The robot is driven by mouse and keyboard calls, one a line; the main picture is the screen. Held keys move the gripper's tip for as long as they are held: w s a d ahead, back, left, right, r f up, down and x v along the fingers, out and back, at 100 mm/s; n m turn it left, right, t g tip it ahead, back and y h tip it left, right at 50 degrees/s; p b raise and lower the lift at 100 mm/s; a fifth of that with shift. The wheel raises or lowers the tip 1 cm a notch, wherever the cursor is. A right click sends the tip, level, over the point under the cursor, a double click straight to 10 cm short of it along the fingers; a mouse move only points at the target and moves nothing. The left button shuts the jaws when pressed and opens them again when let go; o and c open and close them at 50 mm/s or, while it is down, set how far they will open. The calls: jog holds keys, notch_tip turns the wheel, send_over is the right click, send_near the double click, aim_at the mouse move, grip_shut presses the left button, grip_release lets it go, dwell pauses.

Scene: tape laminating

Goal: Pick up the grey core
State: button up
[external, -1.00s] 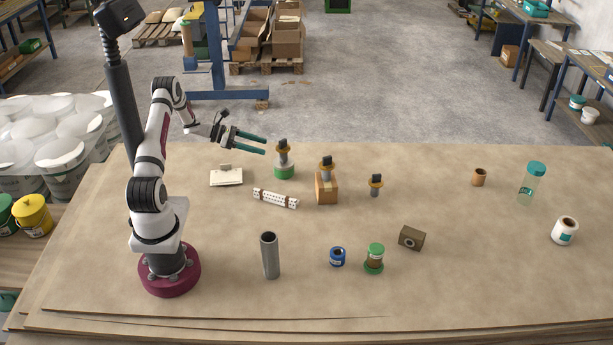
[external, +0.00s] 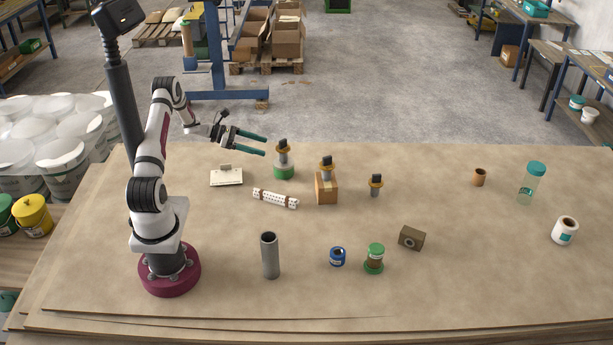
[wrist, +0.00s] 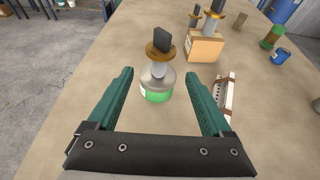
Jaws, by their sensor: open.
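The grey core (external: 270,256) is a tall hollow grey tube, upright on the table in front of the arm's base, its dark open end facing up. My gripper (external: 265,145) is open and empty, raised over the back left of the table, well behind and above the core.
A green-based jar (external: 284,171) topped by a collared dark piece stands near my gripper. A similar piece tops a cardboard box (external: 326,189). The front edge is clear.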

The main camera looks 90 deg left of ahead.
jog(key=shift+o, duration=0.3)
jog(key=m+g+h, duration=0.7)
jog(key=m+h, duration=0.4)
jog(key=m, duration=0.1)
send_near(274, 252)
jog(key=x, duration=1)
jog(key=shift+w+d, duration=0.1)
jog(key=shift+d, duration=0.2)
jog(key=c, duration=1.5)
